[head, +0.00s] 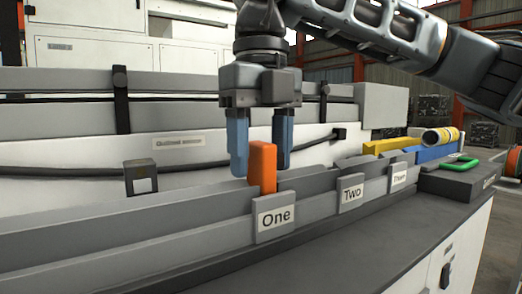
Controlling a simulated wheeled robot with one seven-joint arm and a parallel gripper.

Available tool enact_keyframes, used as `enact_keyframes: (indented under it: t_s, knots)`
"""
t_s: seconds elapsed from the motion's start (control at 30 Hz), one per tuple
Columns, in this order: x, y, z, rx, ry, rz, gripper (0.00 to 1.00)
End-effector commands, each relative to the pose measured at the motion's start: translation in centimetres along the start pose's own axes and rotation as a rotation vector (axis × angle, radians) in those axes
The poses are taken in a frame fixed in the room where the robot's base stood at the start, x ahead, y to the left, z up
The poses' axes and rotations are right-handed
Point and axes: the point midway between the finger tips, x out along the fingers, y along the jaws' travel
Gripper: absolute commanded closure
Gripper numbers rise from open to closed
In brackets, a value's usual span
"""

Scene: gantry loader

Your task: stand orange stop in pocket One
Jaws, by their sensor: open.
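The orange stop (262,165) stands upright behind the plate labelled One (274,218), in the grey channel there. Its lower end is hidden by the front rail and the plate, so I cannot see how deep it sits. My gripper (260,164) points straight down over it. Its two blue fingers are apart, one on each side of the stop's upper part. The left finger shows a gap to the stop; whether the right finger touches it I cannot tell.
Plates Two (351,193) and Three (398,177) follow to the right along the rail. A yellow block (390,146), a can lying on its side (440,136) and a green handle (459,163) are at the right. A small dark box (141,177) stands behind the rail at left.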

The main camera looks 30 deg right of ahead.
Motion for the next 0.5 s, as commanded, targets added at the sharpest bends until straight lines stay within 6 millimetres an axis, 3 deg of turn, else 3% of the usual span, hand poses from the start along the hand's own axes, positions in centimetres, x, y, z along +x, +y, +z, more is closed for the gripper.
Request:
enact_keyframes:
  t_s: [0.17, 0.5]
  knots:
    - [-0.6, 0.0, 0.0, 0.001, -0.001, -0.001, 0.43]
    - [-5.8, 0.0, 0.0, 0.001, -0.002, 0.000, 0.43]
